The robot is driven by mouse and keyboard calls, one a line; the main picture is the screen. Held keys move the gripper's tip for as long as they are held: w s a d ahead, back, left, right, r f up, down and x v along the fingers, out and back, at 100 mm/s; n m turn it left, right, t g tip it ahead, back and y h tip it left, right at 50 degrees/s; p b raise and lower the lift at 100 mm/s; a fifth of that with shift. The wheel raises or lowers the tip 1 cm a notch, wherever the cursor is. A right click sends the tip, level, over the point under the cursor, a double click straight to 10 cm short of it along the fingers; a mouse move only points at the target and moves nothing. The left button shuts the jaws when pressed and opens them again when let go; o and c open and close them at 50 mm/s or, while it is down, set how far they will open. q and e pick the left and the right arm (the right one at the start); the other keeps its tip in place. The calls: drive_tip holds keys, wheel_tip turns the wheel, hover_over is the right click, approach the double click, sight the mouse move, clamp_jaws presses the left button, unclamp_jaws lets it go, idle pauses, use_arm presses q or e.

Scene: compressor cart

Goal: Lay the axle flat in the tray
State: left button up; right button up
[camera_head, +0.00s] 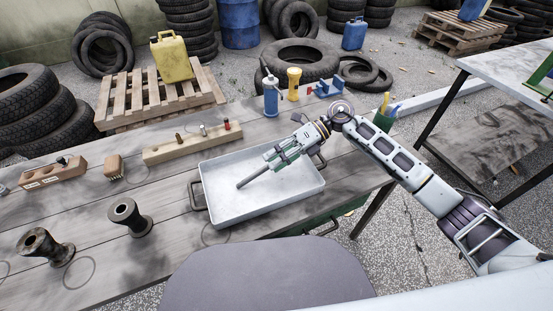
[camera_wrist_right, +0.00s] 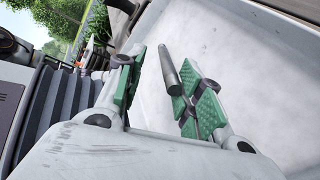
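The axle (camera_head: 252,177) is a dark grey rod over the light grey metal tray (camera_head: 228,210). Its far part is hidden by my right gripper (camera_head: 282,155), which is over the tray. In the right wrist view the axle (camera_wrist_right: 169,68) lies against the pale tray floor, close to the right-hand finger. There the two green-padded fingers of my right gripper (camera_wrist_right: 163,98) stand wide apart, with a gap between the axle and the left-hand finger. The gripper looks open. I cannot tell whether the axle touches the right-hand finger. My left gripper is not in view.
The tray stands on a wooden bench (camera_head: 150,250). A wooden block with small pegs (camera_head: 190,145) is behind its left side. A blue bottle (camera_head: 270,95) and yellow funnel-like piece (camera_head: 293,82) stand behind the tray.

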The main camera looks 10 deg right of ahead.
drive_tip(key=shift+d, duration=0.1)
drive_tip(key=shift+v, duration=5.9)
